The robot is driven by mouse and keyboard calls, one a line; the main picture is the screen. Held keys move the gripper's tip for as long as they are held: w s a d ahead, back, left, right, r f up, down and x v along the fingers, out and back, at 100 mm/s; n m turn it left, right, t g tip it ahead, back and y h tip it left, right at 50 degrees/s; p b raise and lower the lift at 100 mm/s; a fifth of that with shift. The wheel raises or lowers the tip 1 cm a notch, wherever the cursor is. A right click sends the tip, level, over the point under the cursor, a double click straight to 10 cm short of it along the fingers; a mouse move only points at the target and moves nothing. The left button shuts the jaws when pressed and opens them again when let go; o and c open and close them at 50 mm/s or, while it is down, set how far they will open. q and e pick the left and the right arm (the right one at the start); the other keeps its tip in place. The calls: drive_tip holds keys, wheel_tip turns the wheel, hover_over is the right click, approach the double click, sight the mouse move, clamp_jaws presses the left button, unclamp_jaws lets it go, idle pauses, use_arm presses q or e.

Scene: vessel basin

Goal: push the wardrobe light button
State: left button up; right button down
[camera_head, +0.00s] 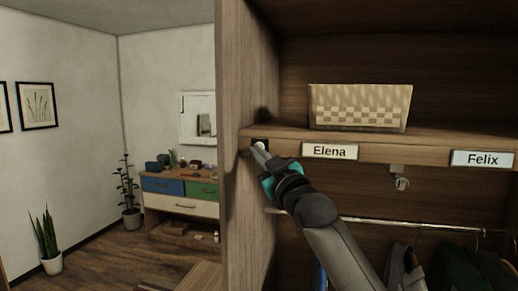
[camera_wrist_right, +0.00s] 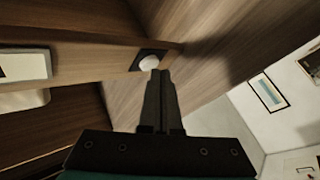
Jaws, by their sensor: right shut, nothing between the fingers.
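The light button is a round white knob on a dark square plate, on the front edge of the wardrobe shelf beside the left side panel. In the right wrist view the button (camera_wrist_right: 149,62) shows just beyond my fingertips. In the head view the button (camera_head: 260,145) is partly covered by my right gripper (camera_head: 259,153). My right gripper is shut and empty, its tips at the lower edge of the button; I cannot tell whether they touch it. It also shows in the right wrist view (camera_wrist_right: 160,73). My left gripper is out of view.
The wardrobe side panel (camera_head: 245,75) stands close to the left of the fingertips. An Elena label (camera_head: 329,151) and a Felix label (camera_head: 482,159) are on the shelf edge. A basket (camera_head: 360,106) sits above. A clothes rail (camera_head: 405,223) with hanging clothes runs below.

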drive_tip(key=shift+w+d, duration=0.1)
drive_tip(key=shift+w, duration=0.2)
drive_tip(key=shift+s, duration=0.1)
idle(0.3)
drive_tip(key=shift+s+a+p, duration=0.25)
drive_tip(key=shift+s+p, duration=0.2)
drive_tip(key=shift+s, duration=0.35)
drive_tip(key=s+a+p, duration=0.2)
drive_tip(key=s, duration=0.3)
drive_tip(key=shift+s, duration=0.35)
